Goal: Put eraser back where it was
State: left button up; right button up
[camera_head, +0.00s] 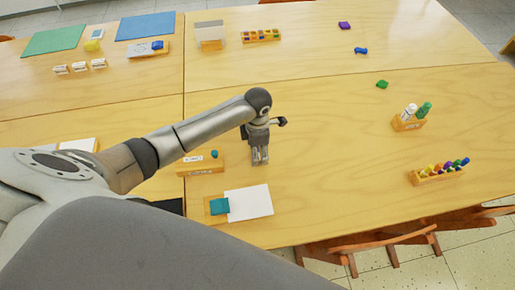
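I cannot tell for certain which thing is the eraser. A small teal piece (214,153) sits at the right end of a wooden holder (207,170) that also carries a white label or card. A larger teal block (219,206) lies beside a white sheet (250,203) nearer to me. My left gripper (260,160) points down over the table, right of the wooden holder and beyond the white sheet. Its fingers look close together, with nothing visible between them. They are too small to tell whether they are shut. My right gripper is not in view.
Small purple (344,25), blue (361,50) and green (382,84) pieces lie loose on the table (330,130). A bottle holder (408,125) and a rack of colored items (437,177) stand at right. Chairs (375,243) line the near edge. The table's middle right is clear.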

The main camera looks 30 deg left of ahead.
pick_arm(q)
jog(key=shift+r, duration=0.55)
notch_tip(320, 180, up, 11)
jog(key=b, duration=0.1)
jog(key=shift+r, duration=0.15)
jog(key=shift+s, duration=0.1)
dwell(0.4)
